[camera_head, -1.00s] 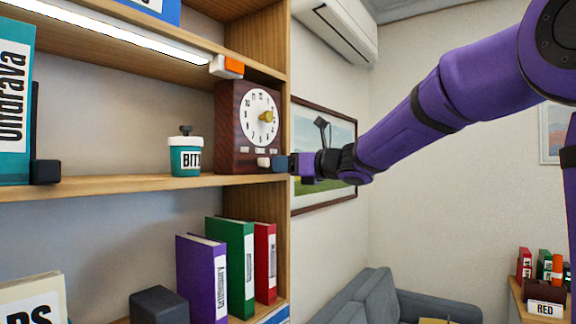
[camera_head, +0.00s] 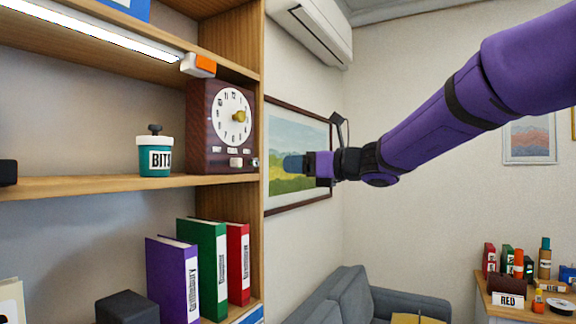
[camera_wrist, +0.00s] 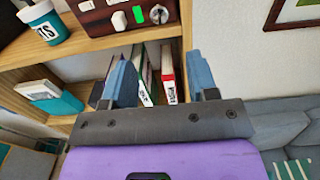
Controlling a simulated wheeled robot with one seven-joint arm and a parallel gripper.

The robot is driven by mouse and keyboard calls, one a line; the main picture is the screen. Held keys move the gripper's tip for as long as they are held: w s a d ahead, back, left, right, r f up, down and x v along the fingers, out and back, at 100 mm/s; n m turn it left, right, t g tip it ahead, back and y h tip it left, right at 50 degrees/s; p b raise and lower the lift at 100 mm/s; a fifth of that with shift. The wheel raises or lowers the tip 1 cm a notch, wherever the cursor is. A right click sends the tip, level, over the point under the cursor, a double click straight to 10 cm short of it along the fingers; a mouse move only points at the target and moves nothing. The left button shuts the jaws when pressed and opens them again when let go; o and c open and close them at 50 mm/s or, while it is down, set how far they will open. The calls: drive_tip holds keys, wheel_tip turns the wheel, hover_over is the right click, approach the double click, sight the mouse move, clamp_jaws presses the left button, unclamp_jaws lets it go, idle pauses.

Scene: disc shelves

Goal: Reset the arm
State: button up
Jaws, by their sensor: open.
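My gripper (camera_head: 296,163) is at the end of my purple arm, to the right of the bookshelf and in front of the framed landscape picture. It is open and holds nothing. In the wrist view its two blue fingers (camera_wrist: 160,82) stand apart, with the shelf and binders beyond them. The brown clock (camera_head: 207,128) stands at the right end of the middle shelf, left of my gripper and apart from it. In the wrist view the clock's lower front shows buttons, one of them green (camera_wrist: 138,14).
A teal BITS cup (camera_head: 156,155) stands beside the clock. Purple, green (camera_head: 203,258) and red binders stand on the shelf below. The landscape picture (camera_head: 285,185) hangs on the wall behind my gripper. A grey sofa (camera_head: 350,290) and a side table (camera_head: 520,306) are at the lower right.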

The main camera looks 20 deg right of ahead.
drive_tip(key=shift+s, duration=0.1)
idle(0.4)
drive_tip(key=s+a+f+n+g+h, duration=0.1)
drive_tip(key=s+a+f+n+g, duration=0.3)
drive_tip(key=s+n, duration=0.3)
drive_tip(key=s+a+f+n+g+h, duration=0.1)
drive_tip(key=s+a+f+n+g, duration=0.15)
drive_tip(key=s+f+n, duration=0.45)
drive_tip(key=s+d+f+n+g+h, duration=0.1)
drive_tip(key=s+d+f+n+h, duration=0.2)
drive_tip(key=s+n, duration=0.4)
drive_tip(key=s+d+f+n+g+h, duration=0.2)
drive_tip(key=s+d+f+n+h, duration=0.2)
drive_tip(key=s+f+n+h, duration=0.1)
drive_tip(key=s+f+n, duration=0.1)
drive_tip(key=s+n, duration=0.1)
drive_tip(key=shift+s+f+n+h, duration=0.25)
drive_tip(key=shift+f+n+h, duration=0.05)
drive_tip(key=shift+f+n, duration=0.1)
drive_tip(key=shift+o, duration=0.2)
